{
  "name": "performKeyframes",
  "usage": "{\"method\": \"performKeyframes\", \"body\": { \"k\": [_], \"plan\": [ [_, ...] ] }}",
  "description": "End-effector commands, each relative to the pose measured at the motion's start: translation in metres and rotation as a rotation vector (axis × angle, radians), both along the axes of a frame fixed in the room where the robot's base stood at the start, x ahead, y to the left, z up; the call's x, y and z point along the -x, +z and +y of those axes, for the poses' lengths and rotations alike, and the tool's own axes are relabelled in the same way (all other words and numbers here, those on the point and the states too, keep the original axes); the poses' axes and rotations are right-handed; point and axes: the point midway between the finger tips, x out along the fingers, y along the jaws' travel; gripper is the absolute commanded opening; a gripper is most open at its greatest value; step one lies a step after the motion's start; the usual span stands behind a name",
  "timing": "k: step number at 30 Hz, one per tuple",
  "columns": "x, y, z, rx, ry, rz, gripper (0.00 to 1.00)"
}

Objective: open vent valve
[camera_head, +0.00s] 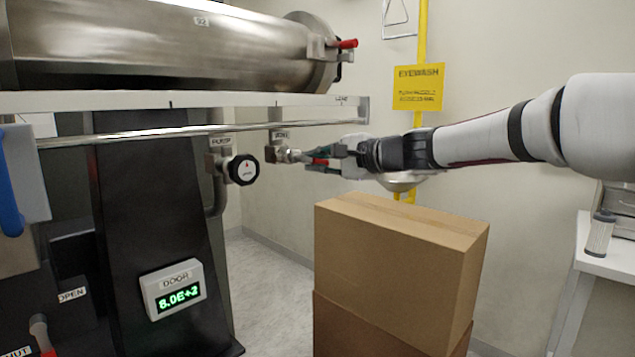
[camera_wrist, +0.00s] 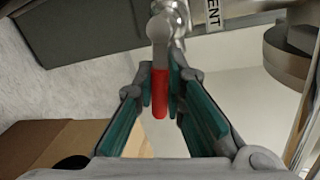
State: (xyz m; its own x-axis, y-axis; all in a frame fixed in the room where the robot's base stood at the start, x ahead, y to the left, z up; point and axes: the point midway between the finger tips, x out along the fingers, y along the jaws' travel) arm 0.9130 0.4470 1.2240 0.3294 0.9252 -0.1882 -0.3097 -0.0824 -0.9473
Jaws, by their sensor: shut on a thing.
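The vent valve (camera_head: 283,153) is a metal fitting under the right part of the rail, below a small label. Its handle has a red grip, which shows in the wrist view (camera_wrist: 160,92) pointing down from the metal body. My gripper (camera_head: 322,160) reaches in from the right at the valve. In the wrist view its green-padded fingers (camera_wrist: 162,98) stand on both sides of the red handle, shut on it. The "VENT" label shows partly at the top of the wrist view. In the head view the fingers cover much of the handle.
A round gauge or knob (camera_head: 243,169) sits just left of the valve. A steel cylinder (camera_head: 170,45) lies above the rail (camera_head: 200,100). Stacked cardboard boxes (camera_head: 400,260) stand below my arm. A door display (camera_head: 173,289) reads 8.0E+2. A yellow eyewash sign (camera_head: 418,87) hangs behind.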

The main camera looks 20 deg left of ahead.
Motion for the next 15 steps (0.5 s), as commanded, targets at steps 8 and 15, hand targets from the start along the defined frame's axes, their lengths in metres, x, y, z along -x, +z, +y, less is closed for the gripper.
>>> {"method": "performKeyframes", "body": {
  "k": [8,15],
  "plan": [
    [-0.001,0.006,0.0,0.08,0.003,-0.194,0.0],
    [-0.001,0.011,0.0,0.123,0.003,-0.293,0.0]
  ]
}}
